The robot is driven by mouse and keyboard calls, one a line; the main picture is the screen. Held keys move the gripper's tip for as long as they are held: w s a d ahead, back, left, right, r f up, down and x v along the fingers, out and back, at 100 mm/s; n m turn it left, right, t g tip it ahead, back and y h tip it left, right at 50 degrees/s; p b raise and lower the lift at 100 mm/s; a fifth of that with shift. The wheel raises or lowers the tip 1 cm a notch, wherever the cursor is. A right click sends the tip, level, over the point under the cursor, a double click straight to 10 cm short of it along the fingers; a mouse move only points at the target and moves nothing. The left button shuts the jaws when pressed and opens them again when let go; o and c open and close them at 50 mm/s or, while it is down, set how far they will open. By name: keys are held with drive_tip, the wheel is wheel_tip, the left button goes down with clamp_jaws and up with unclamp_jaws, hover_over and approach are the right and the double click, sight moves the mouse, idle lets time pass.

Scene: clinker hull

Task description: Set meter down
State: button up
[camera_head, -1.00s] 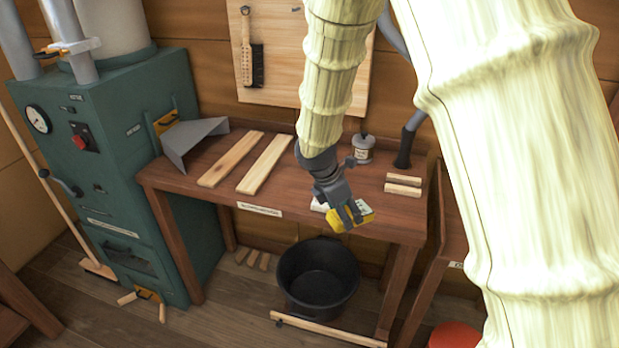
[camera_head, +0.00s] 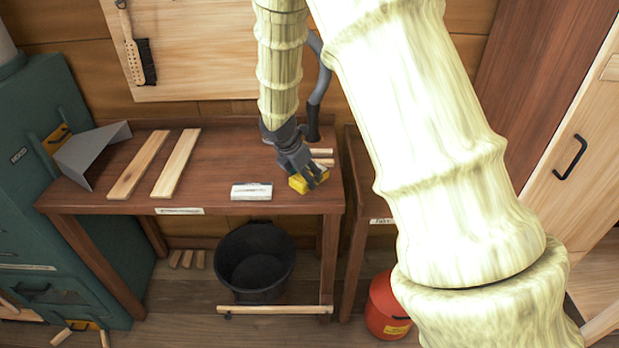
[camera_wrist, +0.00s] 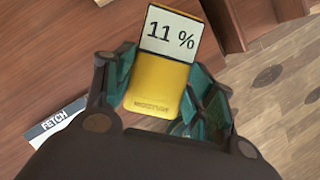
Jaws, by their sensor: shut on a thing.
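The meter (camera_head: 299,184) is a small yellow box over the front right part of the wooden bench (camera_head: 225,194). In the wrist view the meter (camera_wrist: 158,82) faces me, its white screen reading "11 %". My gripper (camera_head: 303,172) is shut on the meter, with one green finger pad on each side of it; the gripper also shows in the wrist view (camera_wrist: 165,95). I cannot tell whether the meter touches the bench top.
Two wooden strips (camera_head: 140,165) and a grey metal chute (camera_head: 92,155) are further left. Short wood pieces (camera_head: 321,157) lie behind the gripper. A black tub (camera_head: 254,262) stands below, a red bucket (camera_head: 386,308) at right.

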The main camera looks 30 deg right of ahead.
drive_tip(key=shift+w+d+f, duration=0.1)
drive_tip(key=shift+w+d, duration=0.1)
drive_tip(key=shift+d, duration=0.6)
drive_tip(key=shift+f+p, duration=0.55)
drive_tip(key=shift+f, duration=1.15)
drive_tip(key=o, duration=1.1)
drive_tip(key=shift+f, duration=0.1)
drive_tip(key=b+v, duration=0.1)
drive_tip(key=v, duration=1.1)
drive_tip(key=shift+s, duration=0.1)
